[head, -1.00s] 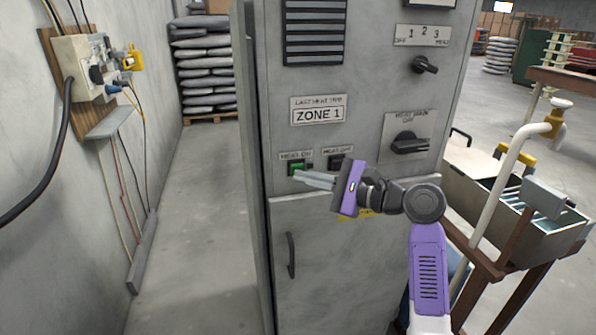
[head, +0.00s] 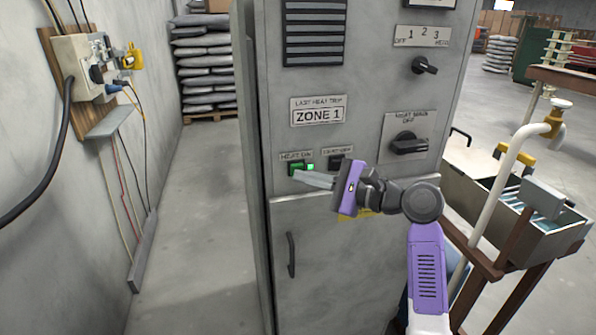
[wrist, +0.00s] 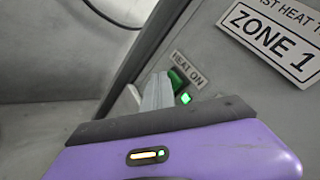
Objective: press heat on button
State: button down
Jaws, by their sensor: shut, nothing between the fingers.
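The green heat on button (head: 295,169) is on the grey cabinet front, under a HEAT ON label. A small green lamp (head: 310,167) beside it is lit bright. In the wrist view the button (wrist: 178,79) is partly hidden behind my fingers, and the lit lamp (wrist: 186,99) shows to its right. My gripper (head: 298,175) is shut and empty, with its fingertips at the lower edge of the button. I cannot tell whether they still touch it. A dark button (head: 335,162) sits to the right under a second label.
The cabinet (head: 350,90) also carries a ZONE 1 plate (head: 318,116), a heat main knob (head: 410,143) and a selector knob (head: 425,66). A door handle (head: 291,254) sticks out below. A cart with a metal bin (head: 500,205) stands at right. The floor at left is clear.

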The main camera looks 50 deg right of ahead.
jog(key=shift+s+a+p, duration=0.4)
jog(key=shift+s, duration=0.2)
jog(key=s+a+p, duration=0.1)
jog(key=s, duration=0.1)
jog(key=s+a+p, duration=0.1)
jog(key=s, duration=0.1)
jog(key=shift+a, duration=0.4)
dwell(0.8)
